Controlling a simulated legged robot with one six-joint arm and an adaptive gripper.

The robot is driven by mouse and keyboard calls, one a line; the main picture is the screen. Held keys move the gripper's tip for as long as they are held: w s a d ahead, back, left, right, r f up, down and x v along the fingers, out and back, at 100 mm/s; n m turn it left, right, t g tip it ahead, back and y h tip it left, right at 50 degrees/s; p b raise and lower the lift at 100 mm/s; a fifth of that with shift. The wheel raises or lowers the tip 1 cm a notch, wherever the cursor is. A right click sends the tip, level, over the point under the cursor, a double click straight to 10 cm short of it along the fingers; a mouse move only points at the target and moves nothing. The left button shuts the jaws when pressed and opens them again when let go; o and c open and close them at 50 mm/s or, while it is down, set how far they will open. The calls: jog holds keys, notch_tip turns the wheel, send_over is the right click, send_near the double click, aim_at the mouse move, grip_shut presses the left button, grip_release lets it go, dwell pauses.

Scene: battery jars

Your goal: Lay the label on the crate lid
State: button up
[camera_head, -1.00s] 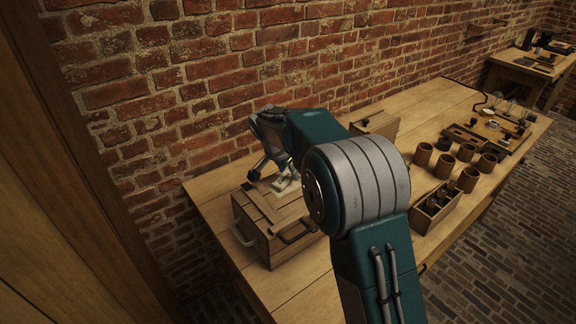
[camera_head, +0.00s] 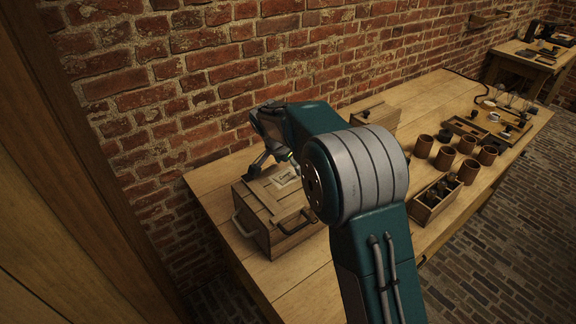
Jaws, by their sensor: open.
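The wooden crate (camera_head: 262,231) stands at the near left end of the workbench, with a handle on each visible side. Its lid is closed and made of planks. The pale label (camera_head: 285,178) with dark lettering lies on the far right part of the lid, apparently flat; my arm partly hides that area. My gripper (camera_head: 262,166) is open, just left of and behind the label, over the lid's far edge. Its fingers look clear of the label, though the far finger is partly hidden by my arm.
Several brown jars (camera_head: 424,146) stand on the workbench (camera_head: 310,279) to the right. Near them are an open wooden box of dark items (camera_head: 433,201) and a tray of parts (camera_head: 497,127). Another wooden box (camera_head: 376,116) is behind my arm. The brick wall rises close behind the crate.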

jog(key=v, duration=1.1)
jog(key=s+d+r+n+y, duration=0.1)
jog(key=s+d+r+n, duration=0.1)
jog(key=s+d+r, duration=0.5)
jog(key=s+d+f+n+t, duration=0.1)
jog(key=s+d+n, duration=0.1)
jog(key=s, duration=0.7)
jog(key=s+d+f+n+y, duration=0.1)
jog(key=s+d+f+n, duration=0.1)
jog(key=s, duration=0.7)
jog(key=s+d+f+n+t+y, duration=0.1)
jog(key=s+d+f+n, duration=0.1)
jog(key=s, duration=0.7)
jog(key=shift+s+d+n+t, duration=0.2)
jog(key=shift+d+n+t, duration=0.1)
jog(key=shift+d+n, duration=0.45)
